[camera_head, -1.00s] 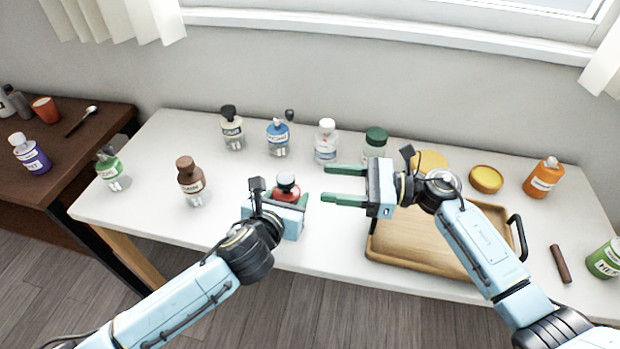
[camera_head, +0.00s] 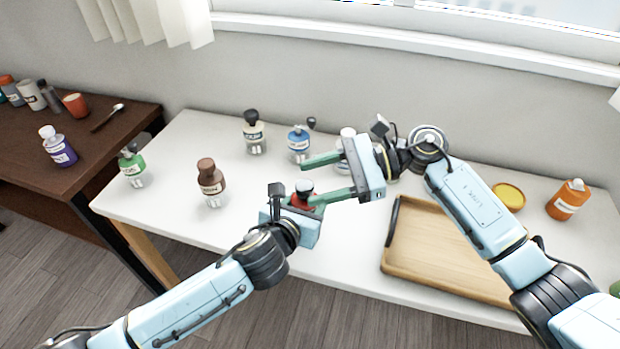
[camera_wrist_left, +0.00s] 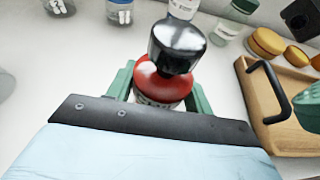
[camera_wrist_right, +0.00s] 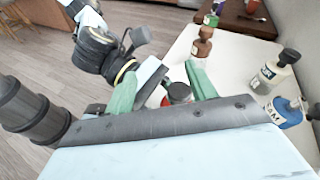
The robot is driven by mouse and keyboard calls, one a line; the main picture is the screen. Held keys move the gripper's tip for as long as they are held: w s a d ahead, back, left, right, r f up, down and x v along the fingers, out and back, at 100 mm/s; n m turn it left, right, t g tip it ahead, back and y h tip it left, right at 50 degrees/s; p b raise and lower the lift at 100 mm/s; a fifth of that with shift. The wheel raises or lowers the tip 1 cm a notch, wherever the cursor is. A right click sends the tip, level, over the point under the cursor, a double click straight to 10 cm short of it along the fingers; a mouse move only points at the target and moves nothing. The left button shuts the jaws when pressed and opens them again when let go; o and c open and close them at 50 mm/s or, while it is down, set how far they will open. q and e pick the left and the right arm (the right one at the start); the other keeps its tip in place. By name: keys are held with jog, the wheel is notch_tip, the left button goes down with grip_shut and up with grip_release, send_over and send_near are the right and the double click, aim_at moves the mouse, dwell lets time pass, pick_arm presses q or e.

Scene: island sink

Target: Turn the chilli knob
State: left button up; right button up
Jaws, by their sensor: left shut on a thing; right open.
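The chilli bottle is red with a dark, shiny knob on top; I take the red bottle (camera_head: 303,201) to be it, as its label is not readable. In the left wrist view the red body (camera_wrist_left: 160,84) sits between the green fingers, with the knob (camera_wrist_left: 177,45) above it. My left gripper (camera_head: 301,200) is shut on the bottle's body. My right gripper (camera_head: 315,178) is open, its fingers pointing left, close to the knob. In the right wrist view the knob (camera_wrist_right: 179,92) shows between the open fingers, not visibly gripped.
A brown bottle (camera_head: 211,184) and a green bottle (camera_head: 132,166) stand to the left. A cream bottle (camera_head: 254,132) and a blue bottle (camera_head: 299,143) stand behind. A wooden tray (camera_head: 440,250) lies to the right. The table front between brown bottle and tray is mostly clear.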

jog(key=a+r+n+g+h, duration=0.1)
jog(key=a+r+n+h, duration=0.4)
jog(key=h, duration=0.3)
jog(key=n+t+h, duration=0.3)
jog(key=h, duration=0.4)
send_near(304, 185)
notch_tip(304, 185, down, 8)
jog(key=shift+w+f, duration=0.1)
jog(key=shift+f, duration=0.15)
jog(key=c, duration=1)
jog(key=shift+m, duration=0.5)
